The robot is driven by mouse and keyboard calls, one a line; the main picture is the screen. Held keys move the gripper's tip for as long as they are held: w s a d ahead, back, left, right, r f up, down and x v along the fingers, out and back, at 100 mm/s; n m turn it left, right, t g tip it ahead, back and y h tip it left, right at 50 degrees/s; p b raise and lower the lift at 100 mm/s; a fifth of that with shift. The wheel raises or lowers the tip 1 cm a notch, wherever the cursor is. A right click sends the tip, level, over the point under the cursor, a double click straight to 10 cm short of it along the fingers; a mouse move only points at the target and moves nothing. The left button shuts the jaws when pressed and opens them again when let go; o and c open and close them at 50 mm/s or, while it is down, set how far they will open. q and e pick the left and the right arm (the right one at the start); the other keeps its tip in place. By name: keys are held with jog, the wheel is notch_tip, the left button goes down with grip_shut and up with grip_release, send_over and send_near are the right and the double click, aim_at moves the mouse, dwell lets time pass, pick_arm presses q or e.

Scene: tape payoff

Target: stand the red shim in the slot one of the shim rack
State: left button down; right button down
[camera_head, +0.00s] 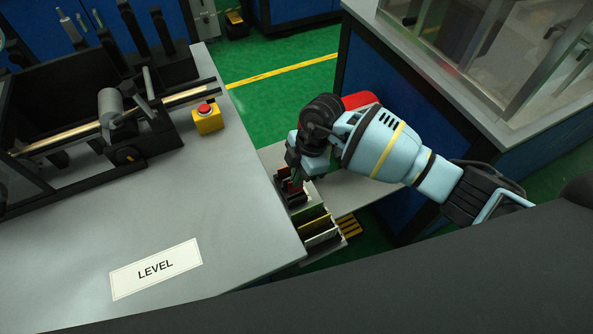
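My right gripper (293,172) points down over a small grey stand beside the table's right edge. A small red piece, apparently the red shim (295,187), shows right at its fingertips, above or in a small dark holder (292,198). The wrist hides most of the fingers, so I cannot tell whether they are closed on it. In front of the dark holder stands a slotted rack (323,239) with dark, yellowish and pale upright parts. Which of the two is the shim rack, and which slot is slot one, I cannot tell. My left gripper is out of view.
The grey table (200,240) at left bears a LEVEL label (156,268), a yellow box with a red button (207,117) and a dark roller machine (120,110). A glazed cabinet (490,70) stands at right, near my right arm. Green floor (270,105) lies between.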

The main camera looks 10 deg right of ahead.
aim_at(297, 191)
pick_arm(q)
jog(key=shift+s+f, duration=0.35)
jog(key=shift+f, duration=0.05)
pick_arm(e)
jog(key=shift+f, duration=1.7)
jog(key=c, duration=1.6)
grip_release()
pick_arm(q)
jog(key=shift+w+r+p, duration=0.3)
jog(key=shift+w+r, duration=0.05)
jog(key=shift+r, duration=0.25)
pick_arm(e)
jog(key=v, duration=0.7)
jog(key=shift+d+r, duration=0.1)
jog(key=shift+r, duration=0.3)
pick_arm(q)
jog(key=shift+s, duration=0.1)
